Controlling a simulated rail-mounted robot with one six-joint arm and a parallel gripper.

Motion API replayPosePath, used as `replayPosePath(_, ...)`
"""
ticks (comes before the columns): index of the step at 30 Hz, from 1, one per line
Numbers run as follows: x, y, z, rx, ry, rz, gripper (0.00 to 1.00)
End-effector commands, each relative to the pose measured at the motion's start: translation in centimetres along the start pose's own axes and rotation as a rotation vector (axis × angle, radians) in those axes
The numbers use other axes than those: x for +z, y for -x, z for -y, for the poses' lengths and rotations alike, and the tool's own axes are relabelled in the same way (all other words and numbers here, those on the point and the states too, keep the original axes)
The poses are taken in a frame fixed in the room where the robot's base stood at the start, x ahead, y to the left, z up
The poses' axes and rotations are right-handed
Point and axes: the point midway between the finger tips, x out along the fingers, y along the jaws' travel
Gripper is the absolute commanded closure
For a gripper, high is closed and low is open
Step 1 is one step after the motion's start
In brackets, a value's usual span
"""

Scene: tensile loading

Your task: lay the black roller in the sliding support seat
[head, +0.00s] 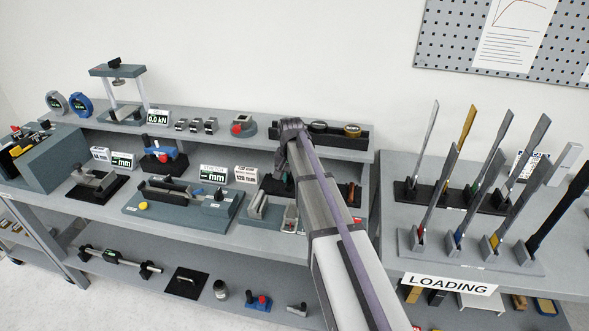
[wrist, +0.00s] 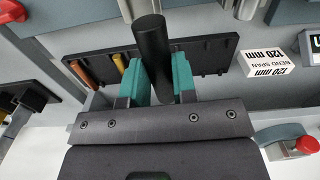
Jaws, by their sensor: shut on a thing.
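The black roller (wrist: 152,45) is a dark cylinder between the teal finger pads of my gripper (wrist: 158,82) in the wrist view. My gripper is shut on it, and the roller sticks out past the pads toward the top of the picture. In the head view my arm hides most of the gripper and the roller cannot be made out. Grey support blocks (head: 258,205) stand on the bench just left of my arm. I cannot tell which is the sliding seat. Grey fixture parts (wrist: 247,8) also show at the wrist view's top edge, partly cut off.
A black tray (wrist: 215,52) with an orange and a yellow roller lies beneath my gripper. A "BEND SPAN 120 mm" sign (wrist: 268,62) stands beside it. Left of the supports is a gauge fixture plate (head: 150,208). Upright specimens fill a rack (head: 470,252) at right.

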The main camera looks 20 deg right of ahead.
Motion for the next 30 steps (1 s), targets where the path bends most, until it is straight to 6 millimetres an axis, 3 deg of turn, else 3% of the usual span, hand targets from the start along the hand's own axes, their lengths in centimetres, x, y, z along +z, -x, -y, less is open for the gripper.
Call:
replayPosePath(1, 2.8, 0.3, -0.7, 0.0, -0.001, 0.0, 1.0)
replayPosePath(3, 4.8, 0.4, -1.3, 0.0, -0.009, 0.0, 1.0)
replayPosePath(6, 5.8, 0.3, -1.7, 0.0, -0.023, 0.0, 1.0)
replayPosePath(17, 5.6, -0.1, -1.6, 0.001, -0.033, 0.0, 1.0)
replayPosePath(30, 5.6, -4.6, -1.6, 0.001, -0.033, 0.0, 1.0)
